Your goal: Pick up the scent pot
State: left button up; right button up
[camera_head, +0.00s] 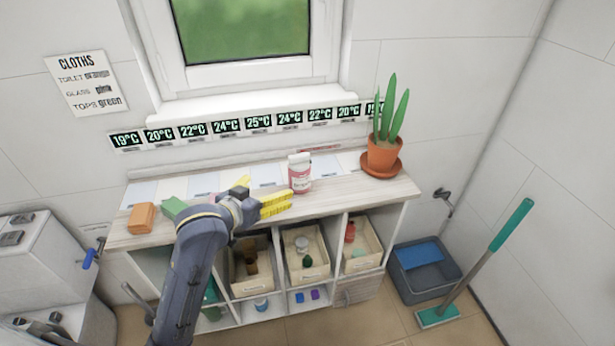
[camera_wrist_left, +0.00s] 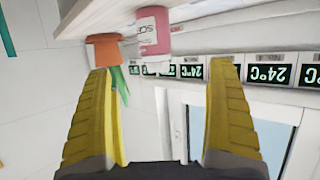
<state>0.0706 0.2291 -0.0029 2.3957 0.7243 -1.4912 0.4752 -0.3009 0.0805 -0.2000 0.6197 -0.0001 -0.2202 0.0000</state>
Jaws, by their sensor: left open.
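The scent pot (camera_head: 300,172) appears to be the white and pink container standing upright on the cart's wooden top. In the left wrist view this pot (camera_wrist_left: 153,35) shows upside down, with part of a label starting "SC". My left gripper (camera_head: 268,192) has yellow fingers and is open and empty, just left of the pot. In the left wrist view the open fingers (camera_wrist_left: 163,66) point toward the pot, which lies beyond the tips and apart from them. My right gripper is not in view.
An orange plant pot (camera_head: 383,152) with a tall green plant stands at the right end of the top. An orange block (camera_head: 141,218) and a green block (camera_head: 174,208) lie at the left. A window sill (camera_head: 250,104) is behind.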

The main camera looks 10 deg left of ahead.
aim_at(293, 178)
pick_arm(q)
jog(key=x, duration=0.8)
jog(key=d+x, duration=0.1)
jog(key=x, duration=0.3)
jog(key=shift+s, duration=0.15)
jog(key=shift+x, duration=2.7)
jog(key=shift+d+r, duration=0.15)
jog(key=c, duration=1.6)
